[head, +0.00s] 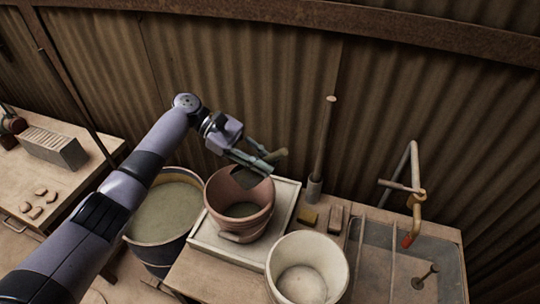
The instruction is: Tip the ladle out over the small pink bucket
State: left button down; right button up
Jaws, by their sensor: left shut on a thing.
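The small pink bucket (258,207) stands upright in a shallow pale tray on the bench, with some grey-green material in its bottom. My left gripper (262,160) is above the bucket's far rim and shut on the ladle (276,155). A greenish handle end sticks out to the right of the fingers. A dark part below the fingers, over the bucket mouth, looks like the ladle's bowl; whether it holds anything I cannot tell. My right gripper is not in view.
A large dark tub (178,212) of greenish liquid stands left of the tray (290,190). A cream bucket (335,257) is at the front right. A sink (440,258) with a tap (414,170) lies at right, and an upright pole (325,135) stands behind. A corrugated wall closes the back.

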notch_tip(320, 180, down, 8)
jog(key=b, duration=0.8)
pick_arm(q)
jog(key=s+d+f+m+t+y+p, duration=0.1)
jog(key=s+d+f+t+y+p, duration=0.1)
jog(key=y, duration=0.5)
notch_tip(320, 180, down, 3)
jog(key=shift+d+f+t+y+p, duration=0.1)
jog(key=shift+d+t+y+p, duration=0.3)
jog(key=shift+t+p, duration=0.75)
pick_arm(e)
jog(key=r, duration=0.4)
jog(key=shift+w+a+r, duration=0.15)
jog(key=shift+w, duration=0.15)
